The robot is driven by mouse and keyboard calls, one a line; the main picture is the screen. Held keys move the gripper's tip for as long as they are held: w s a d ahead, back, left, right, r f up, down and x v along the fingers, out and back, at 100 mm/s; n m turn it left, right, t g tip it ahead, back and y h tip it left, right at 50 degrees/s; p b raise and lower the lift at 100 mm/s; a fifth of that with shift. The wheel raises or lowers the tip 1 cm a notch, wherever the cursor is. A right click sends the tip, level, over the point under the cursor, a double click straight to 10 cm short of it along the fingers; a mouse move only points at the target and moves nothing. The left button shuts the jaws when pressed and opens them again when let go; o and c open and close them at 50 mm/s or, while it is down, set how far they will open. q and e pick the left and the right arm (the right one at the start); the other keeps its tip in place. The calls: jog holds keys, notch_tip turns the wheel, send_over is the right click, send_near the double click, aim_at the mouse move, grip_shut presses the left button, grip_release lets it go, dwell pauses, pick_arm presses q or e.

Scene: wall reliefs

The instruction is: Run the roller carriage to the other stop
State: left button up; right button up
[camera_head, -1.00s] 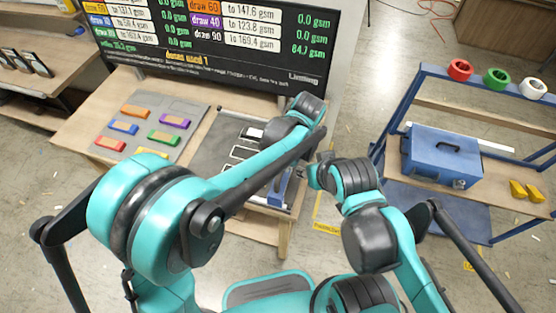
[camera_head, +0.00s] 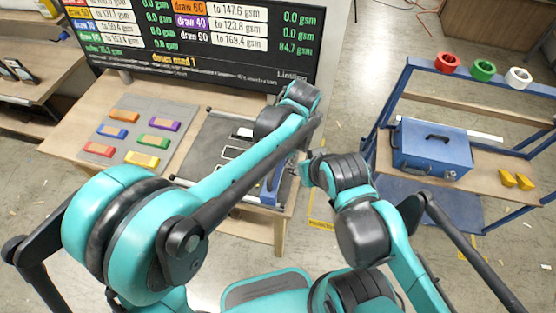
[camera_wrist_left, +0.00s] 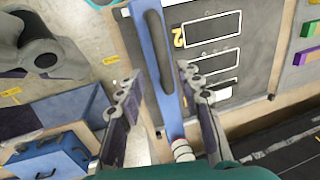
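The roller carriage (camera_wrist_left: 152,60) is a blue bar with a dark handle along its top and a pinkish-white end piece. In the head view the carriage (camera_head: 270,187) is at the right end of the dark bed (camera_head: 205,150), partly hidden by my left arm. My left gripper (camera_wrist_left: 158,92) is open in the left wrist view. Its fingers are on either side of the bar, apart from the handle. In the head view my arm hides it. My right gripper (camera_head: 306,170) is small and dark beside the bench's right edge; its fingers are unclear.
Colored blocks (camera_head: 140,138) lie on a grey mat left of the bed. A display board (camera_head: 200,45) stands behind. A blue frame table at right holds a blue box (camera_head: 430,148) and colored rings (camera_head: 483,70). Floor separates the two tables.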

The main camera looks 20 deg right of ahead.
pick_arm(q)
jog(key=v, duration=0.9)
dwell(0.6)
